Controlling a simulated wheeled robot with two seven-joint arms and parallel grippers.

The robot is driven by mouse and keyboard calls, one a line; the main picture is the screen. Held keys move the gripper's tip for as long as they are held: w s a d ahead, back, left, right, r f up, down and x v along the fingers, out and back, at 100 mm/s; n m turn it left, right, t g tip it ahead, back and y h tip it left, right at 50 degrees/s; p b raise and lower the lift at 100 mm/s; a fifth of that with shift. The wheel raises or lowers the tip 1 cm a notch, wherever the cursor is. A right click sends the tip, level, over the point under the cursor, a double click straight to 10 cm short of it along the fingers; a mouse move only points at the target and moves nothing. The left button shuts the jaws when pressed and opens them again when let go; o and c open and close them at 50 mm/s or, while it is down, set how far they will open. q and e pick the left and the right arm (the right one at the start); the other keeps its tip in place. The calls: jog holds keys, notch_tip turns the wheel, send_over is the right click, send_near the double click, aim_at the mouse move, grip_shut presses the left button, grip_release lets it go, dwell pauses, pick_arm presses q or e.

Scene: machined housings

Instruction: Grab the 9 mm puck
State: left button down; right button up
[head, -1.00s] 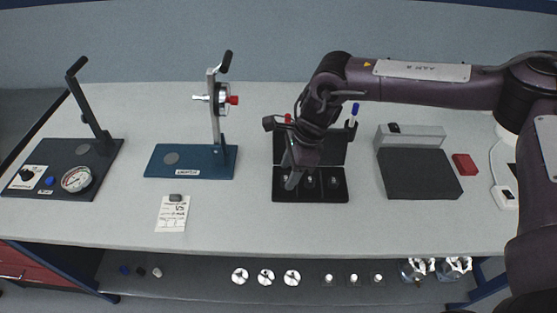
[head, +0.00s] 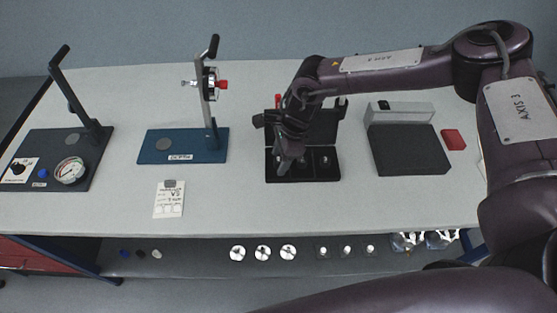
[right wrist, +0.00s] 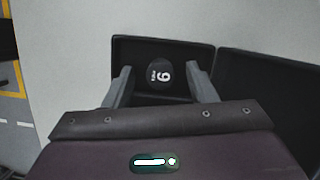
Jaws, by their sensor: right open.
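A black open case (head: 303,179) stands on the table with its lid up at the back. Two dark pucks, a middle one (head: 303,161) and a right one (head: 324,161), show in its front row; the left spot is hidden by my right gripper (head: 285,167). In the right wrist view, a dark round puck (right wrist: 160,75) with a white digit and small lettering sits in the black case. The digit could be a 6 or a 9. My right gripper (right wrist: 160,70) is open, with its fingers apart on either side of this puck, not visibly touching it. My left gripper is not in view.
A blue stand (head: 180,147) with a clamp post is left of the case; a dark base with a gauge (head: 70,170) is farther left. A paper slip (head: 168,203) lies in front. A dark grey box (head: 404,150) and a red block (head: 453,139) are on the right.

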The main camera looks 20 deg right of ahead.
jog(key=c, duration=1.1)
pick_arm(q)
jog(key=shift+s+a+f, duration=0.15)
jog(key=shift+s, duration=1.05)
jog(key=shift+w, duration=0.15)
pick_arm(e)
jog(key=shift+r, duration=0.15)
